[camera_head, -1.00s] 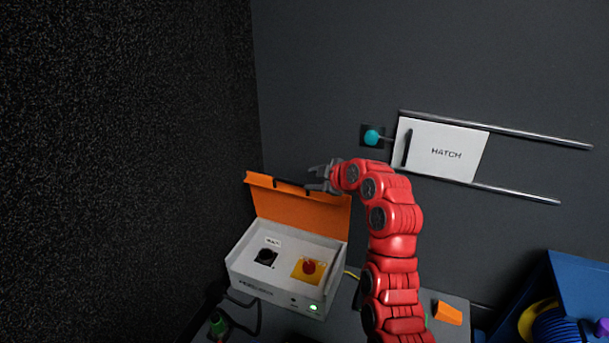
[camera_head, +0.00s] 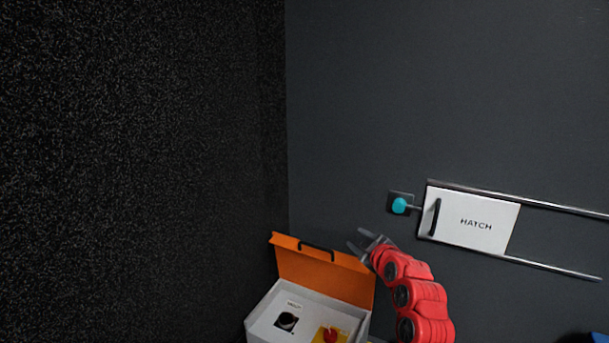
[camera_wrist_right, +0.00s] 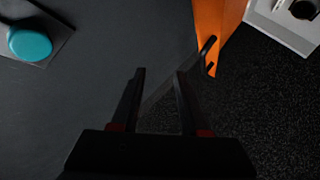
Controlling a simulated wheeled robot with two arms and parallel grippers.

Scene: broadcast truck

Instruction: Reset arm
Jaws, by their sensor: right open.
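My right gripper (camera_head: 362,244) is open and empty, just right of the top edge of a raised orange lid, on a red arm. In the right wrist view its two dark fingers (camera_wrist_right: 160,78) stand apart with nothing between them. The orange lid (camera_head: 320,272) belongs to a white box (camera_head: 265,318) and stands open; it also shows in the right wrist view (camera_wrist_right: 215,25). Inside the box are a black knob (camera_head: 287,320) and a red button (camera_head: 331,335) on a yellow plate. My left gripper is in neither view.
A white panel marked HATCH (camera_head: 475,222) sits between two metal rails (camera_head: 560,207) on the dark wall. A teal knob (camera_head: 399,205) is left of it and also shows in the right wrist view (camera_wrist_right: 30,43). A speckled black wall (camera_head: 140,170) fills the left.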

